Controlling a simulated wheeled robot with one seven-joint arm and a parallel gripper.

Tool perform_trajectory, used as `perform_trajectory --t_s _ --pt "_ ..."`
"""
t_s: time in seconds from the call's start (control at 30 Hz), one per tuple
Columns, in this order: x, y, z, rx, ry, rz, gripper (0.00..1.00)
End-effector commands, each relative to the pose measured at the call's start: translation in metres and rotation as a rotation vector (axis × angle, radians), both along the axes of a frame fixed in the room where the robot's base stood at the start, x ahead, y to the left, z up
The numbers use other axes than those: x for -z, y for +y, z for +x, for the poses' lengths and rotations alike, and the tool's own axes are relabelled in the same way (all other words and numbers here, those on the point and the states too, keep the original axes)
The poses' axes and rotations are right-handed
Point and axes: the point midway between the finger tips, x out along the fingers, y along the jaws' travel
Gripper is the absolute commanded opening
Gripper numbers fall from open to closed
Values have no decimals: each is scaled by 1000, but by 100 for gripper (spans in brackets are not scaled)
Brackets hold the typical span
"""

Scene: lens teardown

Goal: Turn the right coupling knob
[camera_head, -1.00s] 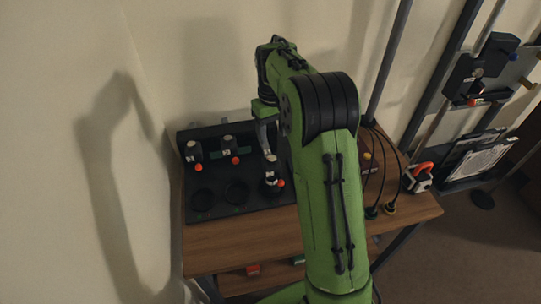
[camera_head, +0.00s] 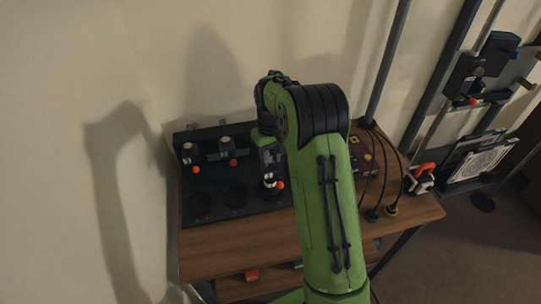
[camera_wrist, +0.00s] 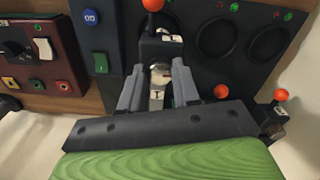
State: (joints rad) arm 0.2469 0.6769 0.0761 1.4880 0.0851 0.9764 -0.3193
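The right coupling (camera_head: 268,183) is the rightmost of three on the black panel (camera_head: 230,215) in the head view. It is a small dark and silver part with an orange ball (camera_head: 281,185) on its side. My gripper (camera_head: 268,157) is right over it, pointing down, and hides its upper part. In the wrist view the two grey fingers of my gripper (camera_wrist: 158,72) stand on either side of the silver knob (camera_wrist: 160,75). The fingers are apart, and I see no clear grip on the knob. The orange ball shows beyond it (camera_wrist: 152,5).
Two other couplings, left (camera_head: 190,153) and middle (camera_head: 226,145), also have orange balls. Round dark rings (camera_head: 236,195) lie in front. A switch panel (camera_wrist: 40,48) is beside the black panel. Cables (camera_head: 373,213) and an orange-and-white item (camera_head: 420,177) are at the right of the wooden table (camera_head: 240,238).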

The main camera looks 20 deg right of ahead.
Motion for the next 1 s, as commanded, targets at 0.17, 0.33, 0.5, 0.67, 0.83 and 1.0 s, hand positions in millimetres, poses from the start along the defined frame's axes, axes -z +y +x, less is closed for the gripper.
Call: perform_trajectory --t_s 0.17,0.33,0.5,0.67,0.83,1.0 --pt "0 0 0 0 0 0 1" --pt "-1 0 0 19 0 0 1" --pt "-1 0 0 83 0 1 1" --pt "-1 0 0 194 1 1 1" --pt "-1 0 0 347 1 1 1" --pt "-1 0 0 510 0 0 1"
